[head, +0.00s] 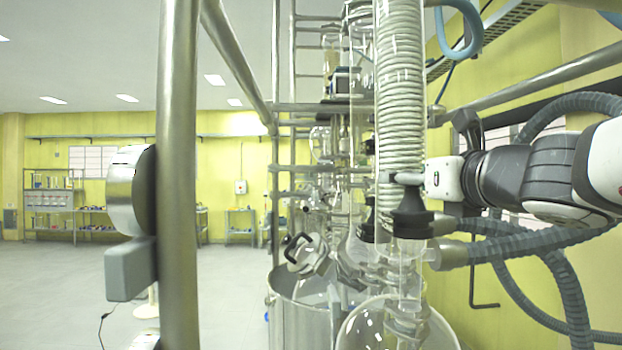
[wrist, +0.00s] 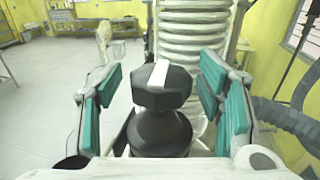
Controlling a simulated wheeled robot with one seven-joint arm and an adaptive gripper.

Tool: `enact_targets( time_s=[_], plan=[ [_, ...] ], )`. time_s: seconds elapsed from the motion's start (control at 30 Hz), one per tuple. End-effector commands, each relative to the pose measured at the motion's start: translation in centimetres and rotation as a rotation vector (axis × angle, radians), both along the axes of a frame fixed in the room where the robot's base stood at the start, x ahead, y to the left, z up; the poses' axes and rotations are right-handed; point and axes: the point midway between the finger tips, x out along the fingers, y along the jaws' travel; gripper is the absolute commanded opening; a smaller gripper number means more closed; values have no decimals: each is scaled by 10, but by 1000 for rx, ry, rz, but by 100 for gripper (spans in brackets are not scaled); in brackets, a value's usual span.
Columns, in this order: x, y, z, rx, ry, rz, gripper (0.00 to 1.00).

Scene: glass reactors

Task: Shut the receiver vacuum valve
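In the wrist view, a black faceted valve knob (wrist: 162,90) with a white bar across its top sits on a round black base (wrist: 160,133). My gripper (wrist: 163,74) is open, with teal pads on the left and right of the knob. Narrow gaps show between the pads and the knob, so they do not look closed on it. In the head view, my arm comes in from the right and ends beside the glass column (head: 400,110). The fingers and the knob cannot be told apart clearly there.
A coil-filled glass column (wrist: 195,45) stands right behind the knob. Ribbed hoses (head: 560,270) hang at the right. Metal frame poles (head: 177,180) stand at the left, with a round glass flask (head: 385,325) below the column. Open floor (head: 60,290) lies to the left.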

Motion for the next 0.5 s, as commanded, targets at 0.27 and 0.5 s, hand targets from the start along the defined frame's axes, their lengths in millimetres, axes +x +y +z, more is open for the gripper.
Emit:
enact_targets(
  time_s=[0.27, 0.5],
  plan=[
    [-9, -2, 0, -1, -1, -1, 61],
    [-51, -10, 1, -1, -4, 0, 61]
  ],
)
